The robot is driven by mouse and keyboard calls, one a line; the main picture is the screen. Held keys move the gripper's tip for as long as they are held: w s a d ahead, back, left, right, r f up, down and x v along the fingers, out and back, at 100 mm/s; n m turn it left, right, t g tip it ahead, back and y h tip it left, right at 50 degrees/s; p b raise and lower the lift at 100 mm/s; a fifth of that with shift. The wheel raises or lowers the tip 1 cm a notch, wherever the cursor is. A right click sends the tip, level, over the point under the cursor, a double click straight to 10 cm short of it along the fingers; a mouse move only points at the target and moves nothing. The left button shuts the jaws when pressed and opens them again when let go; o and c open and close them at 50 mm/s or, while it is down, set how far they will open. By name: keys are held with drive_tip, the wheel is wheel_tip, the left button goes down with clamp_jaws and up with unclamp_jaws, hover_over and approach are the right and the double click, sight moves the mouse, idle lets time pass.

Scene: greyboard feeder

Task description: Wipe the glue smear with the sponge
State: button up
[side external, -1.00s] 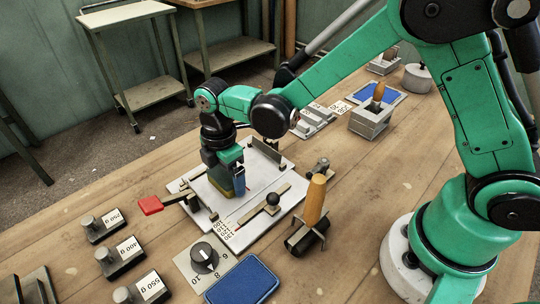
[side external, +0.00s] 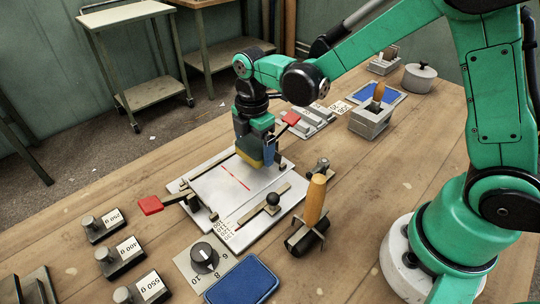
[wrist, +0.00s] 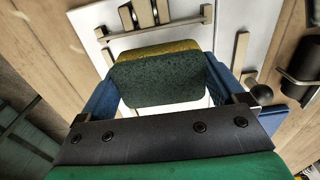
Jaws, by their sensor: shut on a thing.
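My gripper (side external: 263,150) is shut on the sponge (side external: 249,158), over the far right part of the white feeder board (side external: 205,185). In the wrist view the sponge (wrist: 160,80) shows a dark green face and a yellow layer, between blue fingers on either side. I cannot tell whether it touches the board. A thin broken red line (side external: 236,178) shows on the board, left of and nearer than the sponge. I cannot make out a separate glue smear; part of the board is hidden by the sponge and gripper.
Red-ended levers stand at the board's left (side external: 150,205) and far side (side external: 291,118). A black-knobbed bar (side external: 273,199) lies along the near edge. A wooden-handled roller (side external: 314,205), a dial (side external: 204,256), a blue pad (side external: 242,281) and labelled weights (side external: 121,257) surround it.

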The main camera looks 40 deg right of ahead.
drive_tip(key=shift+r, duration=2.75)
drive_tip(key=s+d+r, duration=0.3)
drive_tip(key=d+r, duration=0.4)
drive_tip(key=d, duration=0.5)
wheel_tip(320, 180, up, 3)
hover_over(343, 148)
wheel_tip(343, 148, down, 19)
drive_tip(key=shift+a+r, duration=0.1)
